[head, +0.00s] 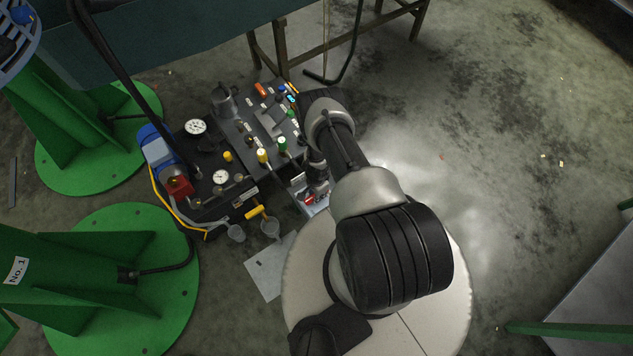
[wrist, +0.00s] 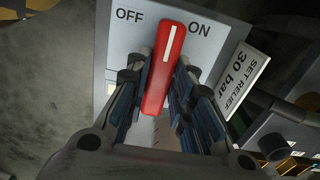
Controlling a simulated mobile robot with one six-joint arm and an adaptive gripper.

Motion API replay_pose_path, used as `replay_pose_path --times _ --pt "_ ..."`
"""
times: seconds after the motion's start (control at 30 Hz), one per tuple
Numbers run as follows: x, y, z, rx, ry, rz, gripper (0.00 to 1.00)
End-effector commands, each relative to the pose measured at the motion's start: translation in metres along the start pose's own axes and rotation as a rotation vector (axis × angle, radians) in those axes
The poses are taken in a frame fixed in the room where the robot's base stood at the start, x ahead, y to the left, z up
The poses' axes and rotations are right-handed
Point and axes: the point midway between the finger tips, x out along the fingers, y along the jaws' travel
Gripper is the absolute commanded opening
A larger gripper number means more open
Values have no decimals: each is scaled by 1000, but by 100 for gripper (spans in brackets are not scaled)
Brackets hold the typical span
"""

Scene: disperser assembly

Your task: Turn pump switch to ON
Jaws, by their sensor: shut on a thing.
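The pump switch is a red lever (wrist: 164,70) with a white line, on a light panel (wrist: 150,20) marked OFF on the left and ON on the right. The lever leans a little to the right, its tip between the two words and somewhat nearer ON. My gripper (wrist: 163,82) is shut on the lever, a finger on each side. In the head view, my gripper (head: 316,178) is low at the switch box, and a bit of red lever (head: 309,199) shows beside it.
A plate reading SET RELIEF 30 bar (wrist: 243,80) is right of the panel. In the head view, a dark console (head: 238,135) with gauges and coloured knobs is just left of my arm. Green pedestals (head: 90,285) stand at left. Floor at right is open.

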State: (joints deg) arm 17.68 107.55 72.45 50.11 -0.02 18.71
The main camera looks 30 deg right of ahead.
Motion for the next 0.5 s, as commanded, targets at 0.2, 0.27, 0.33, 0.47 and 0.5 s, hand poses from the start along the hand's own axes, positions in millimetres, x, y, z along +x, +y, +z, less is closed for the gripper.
replay_pose_path --times 0.2,0.27,0.33,0.47,0.5 --pt "0 0 0 38 -1 1 0" --pt "0 0 0 42 -1 1 0" --pt "0 0 0 45 -1 1 0" --pt "0 0 0 46 -1 1 0" --pt "0 0 0 46 -1 1 0"
